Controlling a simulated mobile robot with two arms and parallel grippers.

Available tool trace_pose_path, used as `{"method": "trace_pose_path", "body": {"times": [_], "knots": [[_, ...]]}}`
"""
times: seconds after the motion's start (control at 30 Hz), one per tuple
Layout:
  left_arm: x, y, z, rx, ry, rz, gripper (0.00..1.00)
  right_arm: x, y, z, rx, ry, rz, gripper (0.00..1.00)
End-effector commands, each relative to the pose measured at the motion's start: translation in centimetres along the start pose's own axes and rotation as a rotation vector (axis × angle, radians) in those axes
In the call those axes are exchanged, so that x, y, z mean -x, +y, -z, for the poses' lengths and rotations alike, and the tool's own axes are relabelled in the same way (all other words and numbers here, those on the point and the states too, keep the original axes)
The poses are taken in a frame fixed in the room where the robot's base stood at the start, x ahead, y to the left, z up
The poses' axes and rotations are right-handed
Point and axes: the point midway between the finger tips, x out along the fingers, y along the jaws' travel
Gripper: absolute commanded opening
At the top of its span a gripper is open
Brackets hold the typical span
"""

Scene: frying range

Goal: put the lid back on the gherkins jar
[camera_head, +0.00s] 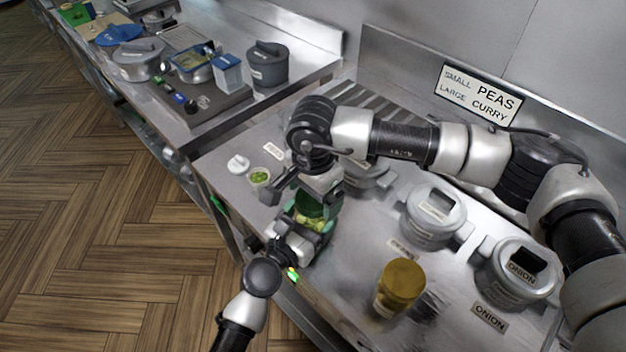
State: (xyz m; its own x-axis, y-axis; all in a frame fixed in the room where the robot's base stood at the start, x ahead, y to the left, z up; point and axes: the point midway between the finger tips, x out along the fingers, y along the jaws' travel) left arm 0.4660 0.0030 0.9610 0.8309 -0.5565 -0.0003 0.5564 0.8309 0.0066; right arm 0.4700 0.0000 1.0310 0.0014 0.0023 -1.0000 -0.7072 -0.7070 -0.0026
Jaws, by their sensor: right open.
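A jar with green and yellow-green contents (308,221), which looks like the gherkins jar, is near the counter's front edge. My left gripper (298,240) is at its lower part from the front; I cannot tell whether it grips the jar or is only around it. My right gripper (318,190) is open, right above the jar and partly hiding its top. Dark green shows at the top of the jar, but I cannot tell whether this is the lid or how it sits. A white lid with a knob (238,163) lies on the counter to the left.
A small tub with green contents (260,177) is beside the white lid. A jar with a mustard-yellow top (401,280) stands to the right. Grey lidded pots (436,214), one labelled onion (522,275), sit in the counter. Another counter with containers (267,65) is behind left.

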Motion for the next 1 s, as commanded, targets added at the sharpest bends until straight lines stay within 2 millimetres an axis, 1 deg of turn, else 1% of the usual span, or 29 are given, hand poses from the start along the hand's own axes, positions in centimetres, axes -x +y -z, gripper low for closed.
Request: {"method": "trace_pose_path", "body": {"times": [0.1, 0.3, 0.33, 0.63, 0.67, 0.8, 0.87, 0.9, 1.0], "knots": [[0.04, 0.01, 0.13, -0.002, 0.003, 0.0, 0.15, -0.31, -0.02, -0.02, 0.0, 0.0, 0.001, 0.93], [0.03, 0.0, 0.13, -0.001, 0.003, 0.0, 0.15, -0.32, -0.01, -0.02, 0.0, 0.0, 0.001, 0.93], [0.03, 0.0, 0.13, -0.001, 0.003, 0.0, 0.15, -0.32, -0.01, -0.02, 0.0, 0.0, 0.001, 0.91], [0.03, 0.01, 0.13, -0.002, 0.003, 0.0, 0.15, -0.3, -0.01, -0.02, 0.0, 0.0, 0.001, 0.45], [0.03, 0.01, 0.13, -0.002, 0.003, 0.0, 0.15, -0.3, -0.01, -0.01, 0.0, 0.0, 0.001, 0.43], [0.03, 0.01, 0.13, -0.002, 0.003, 0.0, 0.15, -0.29, -0.01, -0.01, -0.008, 0.0, 0.001, 0.43], [0.03, 0.01, 0.13, -0.002, 0.003, 0.0, 0.15, -0.29, -0.01, -0.01, -0.008, 0.0, 0.001, 0.43], [0.03, 0.0, 0.13, -0.002, 0.003, 0.0, 0.15, -0.29, -0.01, -0.01, -0.008, 0.0, 0.001, 0.77], [0.03, 0.0, 0.13, -0.002, 0.003, 0.0, 0.15, -0.29, -0.01, -0.01, -0.008, 0.0, 0.001, 0.92]]}}
